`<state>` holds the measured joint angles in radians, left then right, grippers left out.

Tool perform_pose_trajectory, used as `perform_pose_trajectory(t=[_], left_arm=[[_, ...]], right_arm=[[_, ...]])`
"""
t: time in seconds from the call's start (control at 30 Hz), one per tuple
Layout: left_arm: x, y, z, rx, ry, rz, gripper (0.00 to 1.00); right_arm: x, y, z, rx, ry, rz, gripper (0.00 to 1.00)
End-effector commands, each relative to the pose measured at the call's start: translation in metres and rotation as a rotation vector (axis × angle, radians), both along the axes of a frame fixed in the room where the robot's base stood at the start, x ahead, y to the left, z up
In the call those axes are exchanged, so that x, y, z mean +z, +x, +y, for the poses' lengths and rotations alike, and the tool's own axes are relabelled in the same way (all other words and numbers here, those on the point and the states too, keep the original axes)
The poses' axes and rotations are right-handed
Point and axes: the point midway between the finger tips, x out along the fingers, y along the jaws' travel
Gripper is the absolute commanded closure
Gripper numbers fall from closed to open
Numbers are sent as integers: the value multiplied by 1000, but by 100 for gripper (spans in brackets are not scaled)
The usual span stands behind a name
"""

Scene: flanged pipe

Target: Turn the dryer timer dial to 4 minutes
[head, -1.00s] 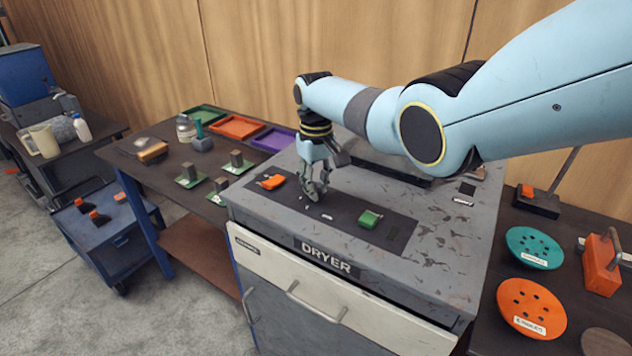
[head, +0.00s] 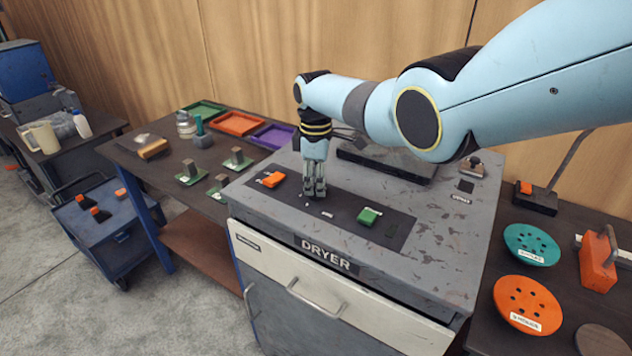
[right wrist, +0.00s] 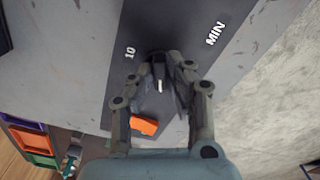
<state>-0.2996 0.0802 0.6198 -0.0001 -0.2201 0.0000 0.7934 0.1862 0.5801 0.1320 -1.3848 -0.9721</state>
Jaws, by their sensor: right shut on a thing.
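The dryer (head: 440,225) has a dark control panel (head: 345,206) on its top. My right gripper (head: 315,190) points straight down at this panel. In the right wrist view its two fingers (right wrist: 160,88) are shut on the dark timer dial (right wrist: 158,72), which carries a white pointer mark. In the head view the fingers hide the dial. The right wrist view shows a "10" and a "MIN" label on the panel; any other numbers near the dial are hidden or too small to read. My left gripper is in neither view.
An orange block-like control (head: 271,180) and a green one (head: 370,216) sit on the panel on either side of my gripper. A dark flat plate (head: 385,163) lies behind. Side tables hold trays, orange and teal discs (head: 532,245) and an orange-sided block (head: 597,262).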

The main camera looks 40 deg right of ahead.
Motion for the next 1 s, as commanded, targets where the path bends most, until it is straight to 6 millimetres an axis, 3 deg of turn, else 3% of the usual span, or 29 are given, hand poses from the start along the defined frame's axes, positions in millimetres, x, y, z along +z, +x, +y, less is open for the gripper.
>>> perform_pose_trajectory(t=[0.77, 0.8, 0.93, 1.0], left_arm=[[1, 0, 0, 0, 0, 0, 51], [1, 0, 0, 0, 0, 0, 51], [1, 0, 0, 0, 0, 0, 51], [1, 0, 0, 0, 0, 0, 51]], right_arm=[[2, 2, 0, 103, 0, -7, 100], [2, 2, 0, 103, 0, -7, 82], [1, 2, 0, 103, 1, -5, 65], [1, 1, 0, 103, 0, -4, 63]])
